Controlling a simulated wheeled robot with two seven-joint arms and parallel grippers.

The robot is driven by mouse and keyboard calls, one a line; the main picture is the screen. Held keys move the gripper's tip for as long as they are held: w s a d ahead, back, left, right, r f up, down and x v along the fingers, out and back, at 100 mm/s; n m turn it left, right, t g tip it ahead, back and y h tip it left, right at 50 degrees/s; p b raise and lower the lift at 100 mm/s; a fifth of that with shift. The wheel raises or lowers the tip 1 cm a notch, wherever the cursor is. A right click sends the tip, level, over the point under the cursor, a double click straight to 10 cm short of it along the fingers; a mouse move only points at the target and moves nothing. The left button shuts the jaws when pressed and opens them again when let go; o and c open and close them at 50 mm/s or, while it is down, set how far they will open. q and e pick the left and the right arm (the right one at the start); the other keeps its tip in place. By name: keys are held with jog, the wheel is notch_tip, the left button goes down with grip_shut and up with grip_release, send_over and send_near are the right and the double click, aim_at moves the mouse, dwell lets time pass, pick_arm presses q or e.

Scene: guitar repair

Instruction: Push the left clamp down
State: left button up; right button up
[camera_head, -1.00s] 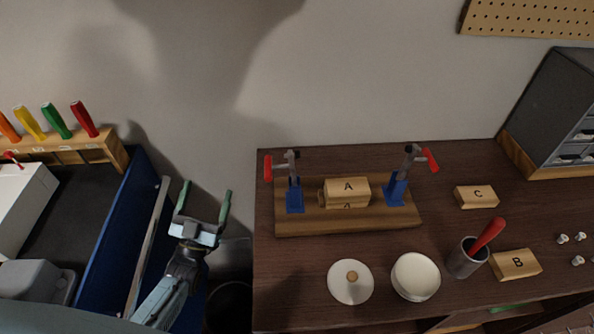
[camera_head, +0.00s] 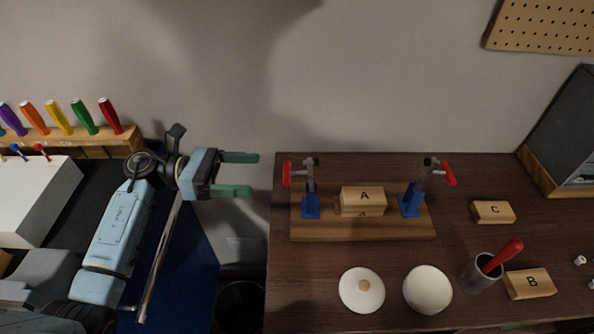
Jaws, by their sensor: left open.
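The left clamp (camera_head: 310,204) has a blue base, a grey metal arm and a red handle (camera_head: 287,174) that hangs out to its left. It stands on the left part of a wooden board (camera_head: 363,230) on the dark brown table. My left gripper (camera_head: 250,174) is open and empty, left of the clamp and apart from it, its green fingers pointing right toward the red handle. The right clamp (camera_head: 412,204) stands on the board's right part, with its red handle out to the right. Block A (camera_head: 362,197) sits between the clamps. My right gripper is out of view.
Block C (camera_head: 493,212) and block B (camera_head: 529,284) lie to the right. A cup with a red-handled tool (camera_head: 481,277), a white bowl (camera_head: 427,290) and a round lid (camera_head: 362,290) stand in front. A rack of coloured screwdrivers (camera_head: 75,138) is at the left.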

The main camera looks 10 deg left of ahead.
aim_at(291, 173)
pick_arm(q)
jog(key=d, duration=0.4)
jog(key=w+d+p, duration=0.1)
jog(key=d, duration=0.2)
jog(key=w+d+p, duration=0.1)
jog(key=d, duration=0.3)
jog(key=shift+d, duration=0.3)
jog(key=c, duration=1.4)
jog(key=shift+o, duration=0.2)
jog(key=shift+w, duration=0.1)
